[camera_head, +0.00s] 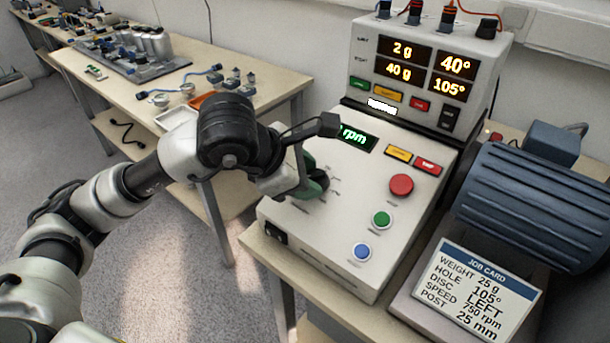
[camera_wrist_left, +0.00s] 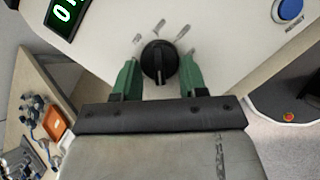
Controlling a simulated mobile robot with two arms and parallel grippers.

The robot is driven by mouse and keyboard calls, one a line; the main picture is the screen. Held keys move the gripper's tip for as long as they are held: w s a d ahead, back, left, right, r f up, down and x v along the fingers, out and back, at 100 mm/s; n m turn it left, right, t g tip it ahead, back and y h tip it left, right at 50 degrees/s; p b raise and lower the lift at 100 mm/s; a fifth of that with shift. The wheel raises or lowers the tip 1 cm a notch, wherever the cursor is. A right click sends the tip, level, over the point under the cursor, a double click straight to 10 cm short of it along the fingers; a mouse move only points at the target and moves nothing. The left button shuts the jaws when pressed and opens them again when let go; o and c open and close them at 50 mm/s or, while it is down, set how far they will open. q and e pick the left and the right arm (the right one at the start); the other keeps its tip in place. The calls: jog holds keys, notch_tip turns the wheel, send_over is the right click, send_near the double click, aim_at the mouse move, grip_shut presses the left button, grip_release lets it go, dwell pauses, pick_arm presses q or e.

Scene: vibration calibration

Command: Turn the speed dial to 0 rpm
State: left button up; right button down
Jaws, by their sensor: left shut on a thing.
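The speed dial (camera_wrist_left: 159,62) is a round black knob on the sloping light panel of the control console (camera_head: 330,233), with short label marks around it. My left gripper (camera_head: 316,183) is at the panel, its green fingers on either side of the knob and shut on it in the left wrist view (camera_wrist_left: 159,68). In the head view the gripper hides the dial. The green-lit speed display (camera_head: 355,137) shows "rpm", its digits covered by my arm. In the wrist view the display (camera_wrist_left: 64,12) shows a 0 and part of another character. My right gripper is out of view.
A red button (camera_head: 401,185), a green button (camera_head: 381,219) and a blue button (camera_head: 362,252) sit right of the dial. A blue-grey motor (camera_head: 540,200) and a job card (camera_head: 478,292) stand further right. A side table (camera_head: 265,85) with parts is behind my left arm.

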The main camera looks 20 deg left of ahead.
pick_arm(q)
jog(key=o, duration=0.9)
jog(key=shift+s+a+r, duration=0.2)
jog(key=shift+r, duration=0.15)
jog(key=v, duration=0.9)
jog(key=shift+s+a+r+p, duration=0.15)
jog(key=shift+s+r+p, duration=0.1)
jog(key=shift+r+p, duration=0.05)
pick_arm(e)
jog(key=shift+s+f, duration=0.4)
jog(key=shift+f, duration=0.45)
